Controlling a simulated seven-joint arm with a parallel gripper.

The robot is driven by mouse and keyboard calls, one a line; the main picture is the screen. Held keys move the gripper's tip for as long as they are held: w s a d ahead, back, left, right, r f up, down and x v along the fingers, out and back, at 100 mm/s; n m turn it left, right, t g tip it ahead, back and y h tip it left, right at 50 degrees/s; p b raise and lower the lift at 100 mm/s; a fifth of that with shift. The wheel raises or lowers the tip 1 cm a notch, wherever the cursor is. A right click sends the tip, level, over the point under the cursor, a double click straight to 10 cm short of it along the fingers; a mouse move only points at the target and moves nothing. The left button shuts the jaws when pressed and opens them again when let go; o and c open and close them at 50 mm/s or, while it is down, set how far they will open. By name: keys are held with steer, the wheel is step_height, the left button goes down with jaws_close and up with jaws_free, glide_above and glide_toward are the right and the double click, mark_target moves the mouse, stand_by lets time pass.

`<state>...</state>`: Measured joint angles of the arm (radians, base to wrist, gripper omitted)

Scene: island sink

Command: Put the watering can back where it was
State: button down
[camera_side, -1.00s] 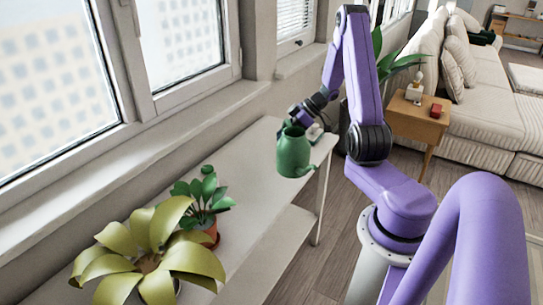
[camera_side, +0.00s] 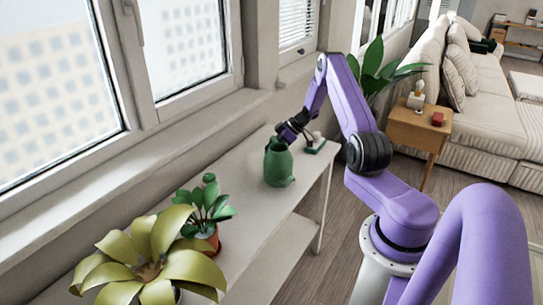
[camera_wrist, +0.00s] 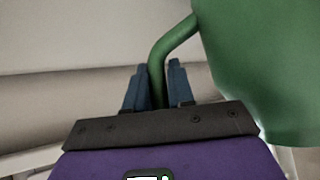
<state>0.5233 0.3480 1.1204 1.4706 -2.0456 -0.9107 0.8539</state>
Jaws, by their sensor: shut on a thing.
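The green watering can (camera_side: 279,166) is upright at the white shelf table (camera_side: 243,190), near its far end. I cannot tell whether its base touches the top. My gripper (camera_side: 284,137) is at the can's upper back side. In the wrist view my gripper (camera_wrist: 158,88) has its two blue fingers shut on the can's green handle (camera_wrist: 172,42). The can's body (camera_wrist: 265,65) fills the upper right of that view. The can's underside is hidden.
A potted green plant (camera_side: 205,208) and a large yellow-leaved plant (camera_side: 150,262) stand nearer. The tabletop between plant and can is clear. The window wall borders the left.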

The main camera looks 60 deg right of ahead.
steer(key=shift+w+f, duration=0.1)
steer(key=shift+f, duration=1.55)
steer(key=c, duration=1)
jaws_free()
steer(key=shift+f, duration=0.15)
